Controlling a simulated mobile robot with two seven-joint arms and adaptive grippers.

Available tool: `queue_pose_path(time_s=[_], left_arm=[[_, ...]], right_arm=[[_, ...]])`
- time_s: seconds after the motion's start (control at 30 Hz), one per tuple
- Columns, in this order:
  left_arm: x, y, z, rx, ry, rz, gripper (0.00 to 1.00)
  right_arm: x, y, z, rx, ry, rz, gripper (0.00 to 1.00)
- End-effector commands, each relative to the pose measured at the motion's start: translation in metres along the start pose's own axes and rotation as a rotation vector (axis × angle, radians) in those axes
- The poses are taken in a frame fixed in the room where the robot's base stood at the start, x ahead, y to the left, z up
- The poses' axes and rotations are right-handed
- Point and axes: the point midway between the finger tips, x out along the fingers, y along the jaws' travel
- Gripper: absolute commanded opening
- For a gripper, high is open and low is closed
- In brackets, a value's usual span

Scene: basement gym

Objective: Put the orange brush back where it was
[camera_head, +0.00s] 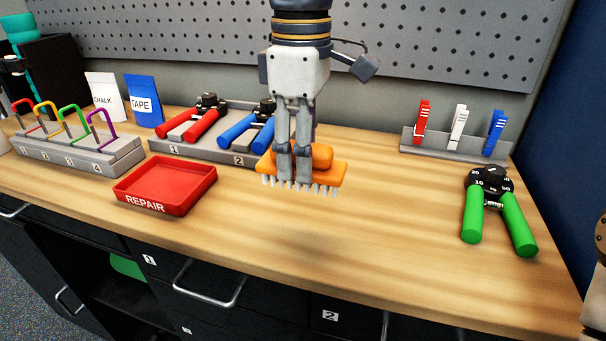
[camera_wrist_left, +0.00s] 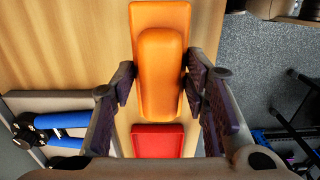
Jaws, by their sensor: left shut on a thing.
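The orange brush (camera_head: 330,172) has a flat orange base, a raised rounded handle and pale bristles pointing down. My left gripper (camera_head: 293,182) is shut on its handle, and the brush hangs level above the wooden bench, with a soft shadow below it. In the left wrist view the brush (camera_wrist_left: 160,70) sits between the two fingers (camera_wrist_left: 160,85).
A red REPAIR tray (camera_head: 168,187) lies left of the brush. Behind stands a numbered rack with red (camera_head: 190,125) and blue (camera_head: 240,131) hand grips. A green hand grip (camera_head: 499,210) and a clip rack (camera_head: 455,146) are at right. The middle front bench is clear.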

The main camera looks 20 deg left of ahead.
Motion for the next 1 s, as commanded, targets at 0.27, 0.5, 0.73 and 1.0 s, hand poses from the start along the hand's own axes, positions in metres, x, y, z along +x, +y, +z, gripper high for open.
queue_pose_path(time_s=[0.27,0.5,0.73,1.0], left_arm=[[0.039,0.028,-0.013,0.0,-0.001,-0.004,0.15],[0.074,0.032,-0.016,0.001,0.001,-0.001,0.15],[0.074,0.032,-0.016,0.0,0.001,0.003,0.15],[0.076,0.032,-0.015,0.0,0.001,0.001,0.61]], right_arm=[[0.007,0.0,0.006,0.0,-0.026,0.001,0.3],[0.008,0.0,0.007,0.0,-0.031,0.001,0.3],[0.008,0.0,0.007,0.0,-0.029,0.001,0.3],[0.007,0.0,0.006,0.0,-0.027,0.001,0.3]])
